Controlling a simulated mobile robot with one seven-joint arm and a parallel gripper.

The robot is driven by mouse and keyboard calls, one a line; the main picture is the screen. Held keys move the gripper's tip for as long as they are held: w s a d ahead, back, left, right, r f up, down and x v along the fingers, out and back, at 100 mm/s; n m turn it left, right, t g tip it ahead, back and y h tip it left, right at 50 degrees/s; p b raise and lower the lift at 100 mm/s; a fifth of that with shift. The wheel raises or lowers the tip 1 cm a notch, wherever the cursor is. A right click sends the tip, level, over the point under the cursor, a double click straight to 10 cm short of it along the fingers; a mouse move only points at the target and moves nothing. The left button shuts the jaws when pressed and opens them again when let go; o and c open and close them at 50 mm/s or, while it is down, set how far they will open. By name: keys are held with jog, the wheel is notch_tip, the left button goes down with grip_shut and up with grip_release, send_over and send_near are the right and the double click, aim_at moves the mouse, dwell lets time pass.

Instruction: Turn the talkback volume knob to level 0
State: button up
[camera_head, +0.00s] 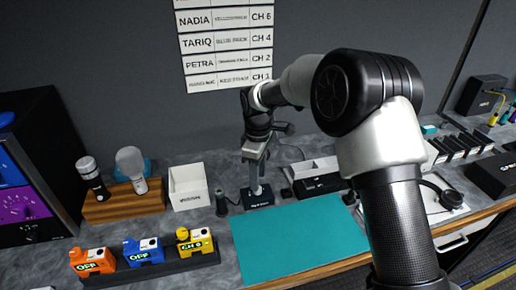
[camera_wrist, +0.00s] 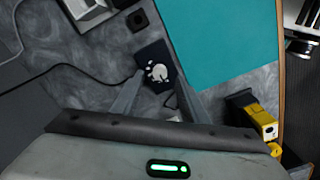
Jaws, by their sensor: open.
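A small black box (camera_head: 258,198) with an unreadable white label on its front sits on the grey worktop, by the far left corner of the teal mat. It is probably the talkback unit. In the wrist view its dark top (camera_wrist: 147,56) carries a pale round shape (camera_wrist: 159,72) with white marks around it, which may be the knob and its scale. The level cannot be read. My gripper (camera_head: 256,184) points down over the box. In the wrist view its fingers (camera_wrist: 158,82) are apart, one on each side of the pale shape. Whether they touch it cannot be told.
The teal mat (camera_head: 298,238) is bare. Orange (camera_head: 92,262), blue (camera_head: 144,251) and yellow (camera_head: 194,242) units stand in a row at front left. A white bin (camera_head: 188,187) and a dark cylinder (camera_head: 221,203) stand left of the box. Cables lie behind it.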

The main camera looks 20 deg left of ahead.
notch_tip(320, 180, up, 13)
jog(key=shift+r, duration=0.2)
jog(key=s+d+r+m+t+p, duration=0.15)
jog(key=s+d+r+m, duration=0.25)
jog(key=d+r, duration=0.4)
jog(key=s+d+r+m+t+p, duration=0.15)
jog(key=s+d+r+m, duration=0.25)
jog(key=d+r, duration=0.5)
jog(key=s+d+f+m+t+p, duration=0.2)
jog(key=s+d+m, duration=0.7)
jog(key=s+d, duration=0.5)
jog(key=s+f, duration=0.1)
jog(key=s, duration=0.2)
jog(key=shift+d+m+t, duration=0.3)
jog(key=shift+d, duration=0.1)
